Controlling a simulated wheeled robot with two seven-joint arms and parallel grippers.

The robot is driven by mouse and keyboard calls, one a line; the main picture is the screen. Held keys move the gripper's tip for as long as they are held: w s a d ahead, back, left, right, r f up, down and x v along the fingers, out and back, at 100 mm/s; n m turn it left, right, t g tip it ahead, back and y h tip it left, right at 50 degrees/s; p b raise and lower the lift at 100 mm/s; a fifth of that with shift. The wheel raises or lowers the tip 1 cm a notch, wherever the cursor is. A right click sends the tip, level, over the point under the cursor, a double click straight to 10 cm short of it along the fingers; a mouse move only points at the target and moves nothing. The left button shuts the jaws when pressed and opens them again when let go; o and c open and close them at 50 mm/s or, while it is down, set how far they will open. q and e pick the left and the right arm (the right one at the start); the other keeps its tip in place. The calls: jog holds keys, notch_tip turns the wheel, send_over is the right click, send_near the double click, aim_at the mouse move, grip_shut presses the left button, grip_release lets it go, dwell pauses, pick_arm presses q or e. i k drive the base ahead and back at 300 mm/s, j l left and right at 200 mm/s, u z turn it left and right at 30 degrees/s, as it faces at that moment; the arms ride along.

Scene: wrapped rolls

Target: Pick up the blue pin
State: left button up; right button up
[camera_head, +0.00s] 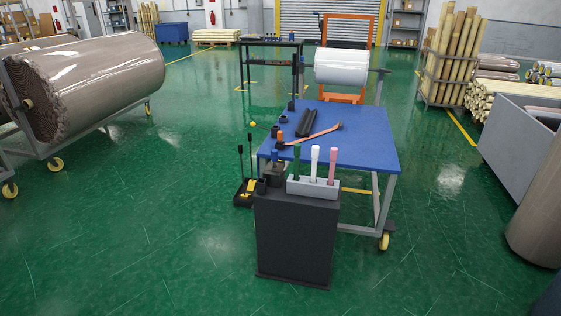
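A small, dark blue upright piece (274,157) that looks like the blue pin stands at the left end of the black stand's top, by a dark block (273,178). It is small, and I cannot tell exactly how it is seated. To its right a grey holder (313,187) carries a green pin (296,160), a white pin (314,161) and a pink pin (332,164), all upright. The black stand (293,240) bears the holder. Neither of my grippers is in view.
A blue-topped wheeled table (365,150) stands right behind the stand, with dark parts and a reddish bar (310,135) on it. A large wrapped roll (95,80) is at left, a grey bin (515,140) at right. Green floor in front is clear.

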aim_at(275, 152)
jog(key=i+j+z, duration=0.2)
jog(key=z, duration=0.2)
jog(key=i+j+z, duration=0.4)
jog(key=i+j, duration=0.2)
jog(key=j, duration=0.15)
jog(key=i+j+z, duration=0.1)
jog(key=j, duration=0.25)
jog(key=i+j, duration=0.3)
jog(key=i+j+z, duration=0.15)
jog(key=j, duration=0.3)
jog(key=i+j, duration=0.2)
jog(key=j, duration=0.15)
jog(key=i+j+z, duration=0.1)
jog(key=j, duration=0.3)
jog(key=i+j, duration=0.25)
jog(key=j, duration=0.15)
jog(key=i+j, duration=0.15)
jog(key=j, duration=0.2)
jog(key=i+j, duration=0.15)
jog(key=j, duration=0.25)
jog(key=i+j, duration=0.15)
jog(key=j, duration=0.2)
jog(key=i+j, duration=0.15)
jog(key=j, duration=0.2)
